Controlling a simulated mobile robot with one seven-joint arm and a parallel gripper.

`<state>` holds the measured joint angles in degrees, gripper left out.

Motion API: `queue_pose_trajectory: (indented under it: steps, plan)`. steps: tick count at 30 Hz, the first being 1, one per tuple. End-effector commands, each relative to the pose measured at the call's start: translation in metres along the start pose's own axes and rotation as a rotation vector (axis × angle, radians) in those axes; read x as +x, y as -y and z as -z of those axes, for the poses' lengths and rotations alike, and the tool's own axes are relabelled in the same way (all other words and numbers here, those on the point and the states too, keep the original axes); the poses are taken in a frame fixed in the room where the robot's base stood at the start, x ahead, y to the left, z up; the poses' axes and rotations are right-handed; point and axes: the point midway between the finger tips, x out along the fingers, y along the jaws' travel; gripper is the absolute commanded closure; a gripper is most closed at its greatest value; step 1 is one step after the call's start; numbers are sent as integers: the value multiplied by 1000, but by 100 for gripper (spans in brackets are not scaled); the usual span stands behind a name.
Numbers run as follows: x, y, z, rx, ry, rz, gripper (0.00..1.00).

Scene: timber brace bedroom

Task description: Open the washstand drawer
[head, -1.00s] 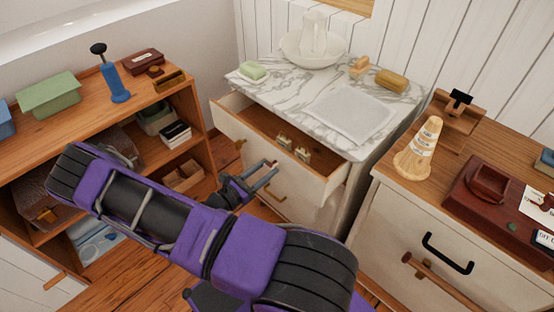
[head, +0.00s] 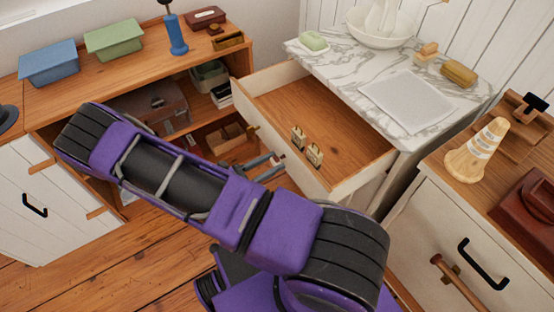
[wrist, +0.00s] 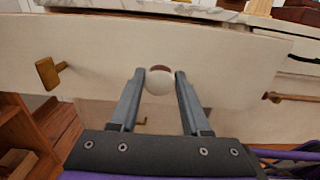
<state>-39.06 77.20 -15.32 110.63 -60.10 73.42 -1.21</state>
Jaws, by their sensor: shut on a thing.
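The washstand (head: 345,72) has a white marble top. The pale drawer front (wrist: 225,70) fills much of the wrist view. My arm hides the lower washstand in the head view.
A low wooden shelf unit (head: 110,75) with boxes stands at the left. A cabinet (head: 440,215) with a black handle stands close on the right. A bowl (head: 380,28) and soap (head: 314,41) sit on the marble. Wooden floor (head: 60,278) is clear at lower left.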

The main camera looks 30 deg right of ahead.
Motion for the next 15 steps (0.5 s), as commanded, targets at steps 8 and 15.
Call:
queue_pose_trajectory:
  steps: [8,15]
  plan:
    - [-2,0,0,1,0,1,100]
    - [-2,0,0,1,0,1,39]
